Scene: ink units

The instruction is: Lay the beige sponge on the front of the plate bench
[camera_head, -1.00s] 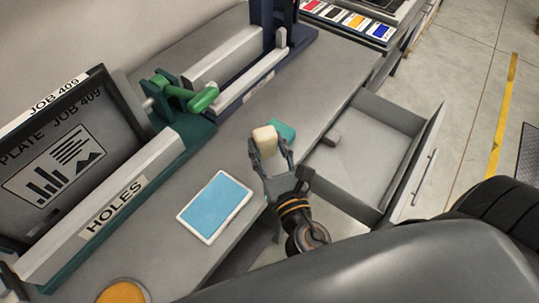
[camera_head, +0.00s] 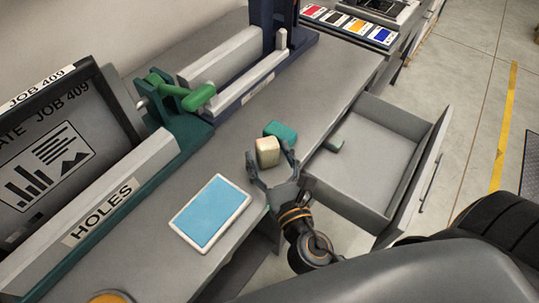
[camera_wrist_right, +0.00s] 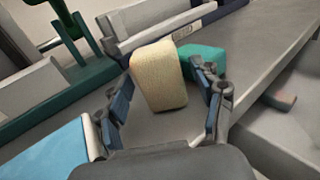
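The beige sponge (camera_head: 267,152) is on the grey plate bench (camera_head: 232,155), near its front edge, just in front of a teal block (camera_head: 281,132). It appears to stand on the bench top, slightly tilted in the right wrist view (camera_wrist_right: 158,76). My right gripper (camera_head: 270,166) is open, its fingers spread wide around the near side of the sponge. The right wrist view shows gaps between the sponge and both fingers (camera_wrist_right: 165,108). My left gripper is not in view.
A blue pad with a white border (camera_head: 211,211) lies on the bench left of my right gripper. The HOLES fixture (camera_head: 105,210) stands behind.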

